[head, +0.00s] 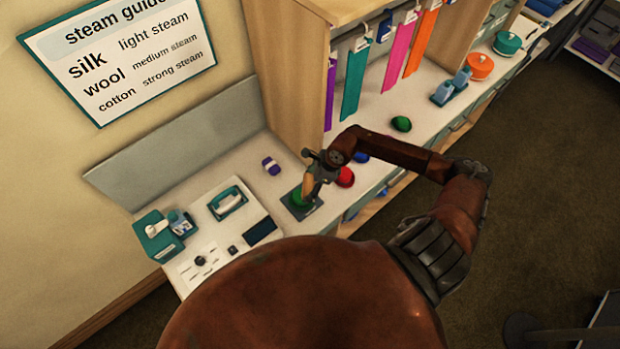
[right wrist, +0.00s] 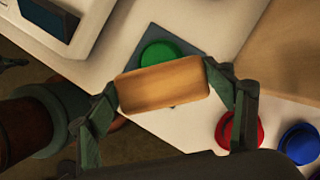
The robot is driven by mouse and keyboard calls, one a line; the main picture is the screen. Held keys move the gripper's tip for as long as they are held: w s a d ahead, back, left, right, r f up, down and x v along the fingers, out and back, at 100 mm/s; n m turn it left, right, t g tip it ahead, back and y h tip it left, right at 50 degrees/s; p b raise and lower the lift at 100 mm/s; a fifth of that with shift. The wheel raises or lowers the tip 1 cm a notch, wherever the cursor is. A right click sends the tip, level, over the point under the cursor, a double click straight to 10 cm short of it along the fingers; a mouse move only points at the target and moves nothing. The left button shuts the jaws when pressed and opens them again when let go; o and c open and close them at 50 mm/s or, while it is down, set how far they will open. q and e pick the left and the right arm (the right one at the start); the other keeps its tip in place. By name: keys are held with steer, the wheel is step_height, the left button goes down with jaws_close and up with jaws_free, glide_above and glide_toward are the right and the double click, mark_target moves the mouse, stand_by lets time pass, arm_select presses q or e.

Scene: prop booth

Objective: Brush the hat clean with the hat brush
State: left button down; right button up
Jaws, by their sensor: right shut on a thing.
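My right gripper (head: 313,186) is shut on the hat brush (head: 308,186), a tan wooden block. In the right wrist view the brush (right wrist: 163,84) spans between the two fingers of the gripper (right wrist: 163,88). A green hat (head: 299,197) sits on a dark grey square pad (head: 312,211) on the counter. The brush is over the hat and hides part of it in both views; the green hat also shows in the right wrist view (right wrist: 158,52). I cannot tell whether brush and hat touch.
A red hat (head: 345,177) and a blue one (head: 361,157) lie right of the pad, with another green one (head: 401,123) farther along. A purple roll (head: 271,166) lies behind. A wooden partition (head: 290,75) rises behind.

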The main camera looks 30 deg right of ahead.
steer(key=shift+s+r+p, duration=0.1)
steer(key=shift+r+p, duration=0.25)
steer(key=shift+r, duration=0.6)
steer(key=shift+r+p, duration=0.45)
steer(key=shift+r, duration=0.4)
